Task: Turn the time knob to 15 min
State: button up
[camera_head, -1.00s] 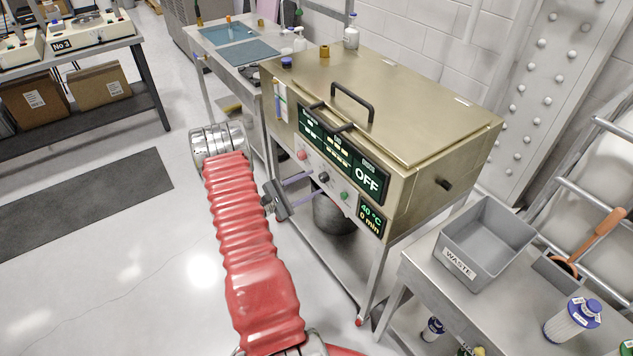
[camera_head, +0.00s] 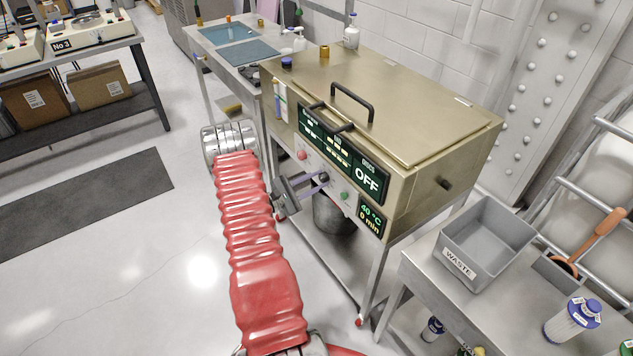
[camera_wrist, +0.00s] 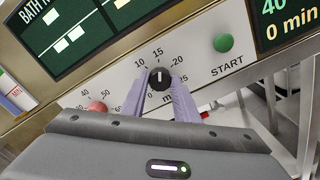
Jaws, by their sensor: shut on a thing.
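The time knob (camera_wrist: 160,79) is a small black dial with a white mark, on the front panel of the brass-coloured bath (camera_head: 440,160). In the wrist view its mark points up, roughly toward the printed 15, between 10 and 20; the exact alignment is hard to tell. My gripper (camera_head: 322,180) has one lilac finger on each side of the knob and is shut on it. The time display (camera_wrist: 290,22) reads 0 min. In the head view the knob is small and partly hidden by the fingers.
The green START button (camera_wrist: 223,43) is right of the knob, and a red knob (camera_wrist: 97,107) with its own scale is left. A lid handle (camera_head: 352,100) is above. A grey WASTE bin (camera_head: 487,245) stands on the right table.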

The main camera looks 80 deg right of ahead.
jog(key=c, duration=0.3)
jog(key=shift+n, duration=0.3)
jog(key=o, duration=1)
jog(key=shift+o, duration=0.2)
jog(key=v, duration=1.4)
jog(key=shift+d, duration=0.1)
jog(key=shift+f, duration=0.1)
